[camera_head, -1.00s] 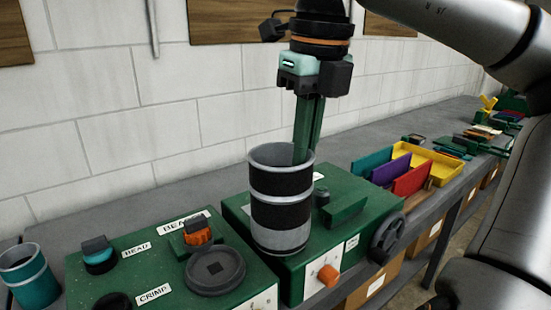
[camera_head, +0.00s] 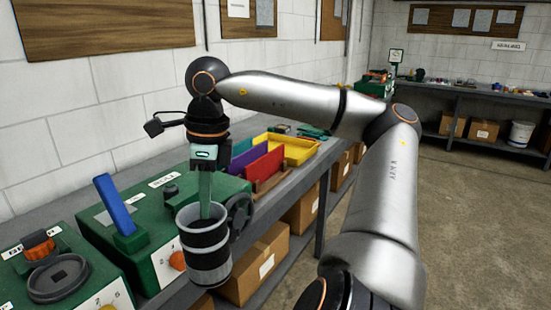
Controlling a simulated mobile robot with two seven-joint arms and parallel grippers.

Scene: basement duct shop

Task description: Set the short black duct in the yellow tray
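The short black duct (camera_head: 208,246) is an open cylinder with grey bands, roughly upright. My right gripper (camera_head: 206,207) points down, its green fingers at the duct's rim and partly inside it, shut on the wall. The duct hangs in front of the green machine, near the bench's front edge. The fingertips are hidden inside the duct. The yellow tray (camera_head: 301,153) lies farther along the bench, to the right of and beyond the duct; its visible inside looks empty. My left gripper is not in view.
Red (camera_head: 262,166), purple (camera_head: 245,156) and teal bins stand beside the yellow tray, on the near side. A green machine (camera_head: 150,255) with a blue bar (camera_head: 115,205) and a dark handwheel (camera_head: 239,214) is close to the duct. Cardboard boxes (camera_head: 256,265) sit under the bench.

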